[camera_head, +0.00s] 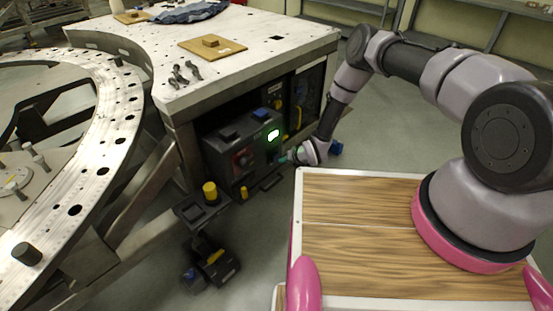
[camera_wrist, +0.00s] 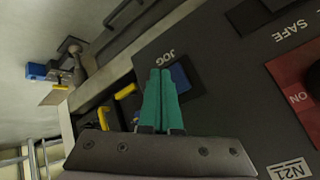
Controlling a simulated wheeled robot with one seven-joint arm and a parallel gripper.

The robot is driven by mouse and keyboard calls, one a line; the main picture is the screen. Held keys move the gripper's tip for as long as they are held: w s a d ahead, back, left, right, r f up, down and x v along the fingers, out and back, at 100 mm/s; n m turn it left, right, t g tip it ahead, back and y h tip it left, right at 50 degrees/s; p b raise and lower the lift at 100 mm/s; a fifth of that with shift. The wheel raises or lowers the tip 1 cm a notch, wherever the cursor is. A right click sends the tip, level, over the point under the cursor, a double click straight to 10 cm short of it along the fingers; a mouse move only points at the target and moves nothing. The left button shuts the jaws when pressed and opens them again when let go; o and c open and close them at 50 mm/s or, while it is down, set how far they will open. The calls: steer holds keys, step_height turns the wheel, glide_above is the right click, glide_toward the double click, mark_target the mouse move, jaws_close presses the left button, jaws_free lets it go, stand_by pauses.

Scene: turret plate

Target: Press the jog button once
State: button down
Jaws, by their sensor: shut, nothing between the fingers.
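The jog button is a blue square (camera_wrist: 180,78) beside the white JOG label on the dark control panel (camera_wrist: 215,60). In the wrist view my gripper (camera_wrist: 160,72) has its two teal fingers together and empty, with the tips over the left part of the button. The fingers hide that part, and I cannot tell whether they touch it. In the head view my gripper (camera_head: 281,159) is at the right part of the front of the dark control box (camera_head: 222,146). The jog button cannot be made out there.
The box has a lit green lamp (camera_head: 273,134) and a red switch plate (camera_wrist: 292,72). It sits under a metal table (camera_head: 270,45) whose top overhangs it. A black device with a yellow knob (camera_head: 210,192) stands in front.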

steer(key=shift+a, duration=0.1)
stand_by(0.6)
steer(key=shift+w+a, duration=0.25)
steer(key=shift+w+a, duration=0.4)
steer(key=shift+a, duration=0.1)
stand_by(1.0)
steer(key=shift+s+d, duration=0.65)
steer(key=shift+d, duration=0.25)
steer(key=s+d, duration=0.1)
steer(key=d, duration=0.1)
steer(key=s+d, duration=0.1)
steer(key=s, duration=0.1)
steer(key=shift+d, duration=0.4)
stand_by(0.6)
